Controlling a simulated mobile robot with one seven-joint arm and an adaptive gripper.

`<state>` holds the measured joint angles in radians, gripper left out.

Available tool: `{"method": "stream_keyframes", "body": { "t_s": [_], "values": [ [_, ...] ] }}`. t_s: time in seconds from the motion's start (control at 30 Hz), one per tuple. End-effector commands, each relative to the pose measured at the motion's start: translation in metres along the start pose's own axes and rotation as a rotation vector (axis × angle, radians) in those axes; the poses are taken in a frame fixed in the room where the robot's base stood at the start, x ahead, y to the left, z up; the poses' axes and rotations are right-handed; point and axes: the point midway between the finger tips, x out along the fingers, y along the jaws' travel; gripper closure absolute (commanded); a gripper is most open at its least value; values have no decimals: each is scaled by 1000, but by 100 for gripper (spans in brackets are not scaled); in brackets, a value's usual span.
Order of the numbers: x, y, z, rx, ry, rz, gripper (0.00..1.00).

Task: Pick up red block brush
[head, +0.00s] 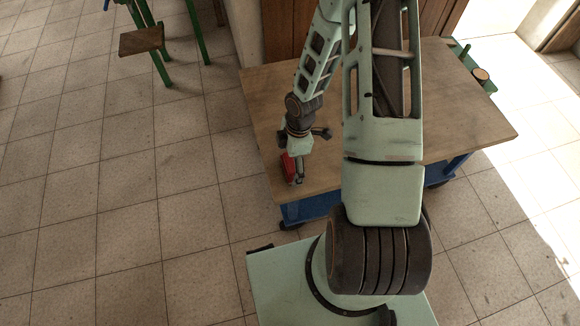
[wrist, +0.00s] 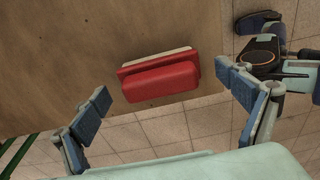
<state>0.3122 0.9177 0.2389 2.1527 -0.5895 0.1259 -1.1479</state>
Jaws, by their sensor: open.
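The red block brush (head: 289,166) lies near the front left edge of the wooden tabletop in the head view, partly hidden by my gripper. In the wrist view the red block brush (wrist: 160,77) shows a red body with a pale strip along its far side. My gripper (head: 300,158) is just above and beside the brush in the head view. In the wrist view my gripper (wrist: 168,100) is open, with one finger to the left and one to the right of the brush. Neither finger visibly touches it.
The wooden table (head: 470,120) has a blue frame (head: 305,208) and is mostly bare. Its edge runs close to the brush. A small round item (head: 481,75) sits at the far right on a green part. A green-legged stool (head: 141,41) stands at the upper left on tiled floor.

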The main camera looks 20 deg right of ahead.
Motion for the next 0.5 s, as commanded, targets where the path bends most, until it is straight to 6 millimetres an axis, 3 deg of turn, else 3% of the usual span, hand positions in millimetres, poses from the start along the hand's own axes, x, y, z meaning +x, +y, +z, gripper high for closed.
{"method": "stream_keyframes", "body": {
  "t_s": [0.1,0.5],
  "values": [
    [0,0,0,0,0,0,8],
    [-1,0,0,0,0,0,52]
  ]
}}
